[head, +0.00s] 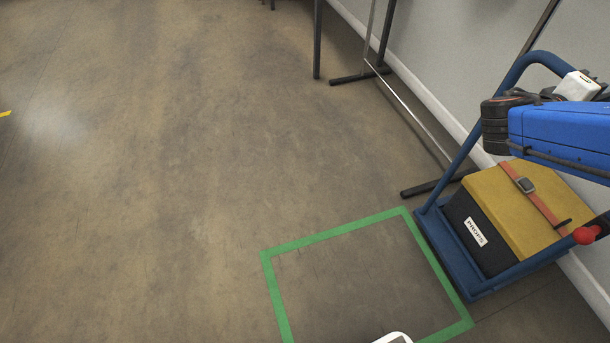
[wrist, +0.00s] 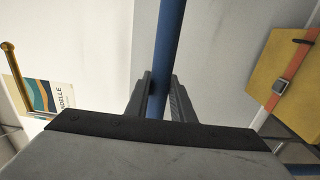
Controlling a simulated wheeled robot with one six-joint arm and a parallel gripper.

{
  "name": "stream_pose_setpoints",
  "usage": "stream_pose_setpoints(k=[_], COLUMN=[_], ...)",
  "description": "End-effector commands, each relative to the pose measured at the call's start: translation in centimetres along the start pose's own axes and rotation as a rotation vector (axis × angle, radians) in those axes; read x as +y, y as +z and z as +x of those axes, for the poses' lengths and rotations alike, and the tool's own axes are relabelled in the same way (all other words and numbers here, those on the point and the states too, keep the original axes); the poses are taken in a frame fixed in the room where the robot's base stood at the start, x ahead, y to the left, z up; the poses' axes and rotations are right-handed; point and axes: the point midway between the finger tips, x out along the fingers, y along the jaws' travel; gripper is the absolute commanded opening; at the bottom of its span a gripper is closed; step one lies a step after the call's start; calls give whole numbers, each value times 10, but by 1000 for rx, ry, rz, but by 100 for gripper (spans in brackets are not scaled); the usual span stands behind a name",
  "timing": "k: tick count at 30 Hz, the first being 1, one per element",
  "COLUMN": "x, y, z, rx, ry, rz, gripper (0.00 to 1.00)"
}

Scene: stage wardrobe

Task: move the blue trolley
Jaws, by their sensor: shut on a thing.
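The blue trolley (head: 440,247) stands at the right of the head view, by the wall, with its upright handle frame at the back. It carries a black case with a yellow lid (head: 520,200) and an orange buckled strap. In the wrist view my gripper (wrist: 160,88) is shut on the trolley's blue handle tube (wrist: 169,40), which runs between its two fingers. In the head view my blue arm covers part of the handle, and I cannot make out the fingers. The yellow lid and strap also show at the right of the wrist view (wrist: 278,72).
A green tape outline (head: 330,235) lies on the floor directly left of the trolley, its inside bare. A dark-footed metal rack (head: 405,105) stands along the wall behind. A red knob (head: 585,235) is at the right. The floor to the left is clear.

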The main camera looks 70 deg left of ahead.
Motion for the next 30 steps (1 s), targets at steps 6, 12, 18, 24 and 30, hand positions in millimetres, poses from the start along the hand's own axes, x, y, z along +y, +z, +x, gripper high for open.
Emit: stream_pose_setpoints(k=[6, 12, 18, 24, 30], x=[1, 1, 0, 0, 0], y=[0, 0, 0, -1, -1], z=[0, 0, 0, -18, -43], rx=[0, 0, 0, 2, 2], ry=[2, 1, 1, 0, 0], rz=[2, 1, 1, 1, 1], gripper=[44, 44, 44, 44, 44])
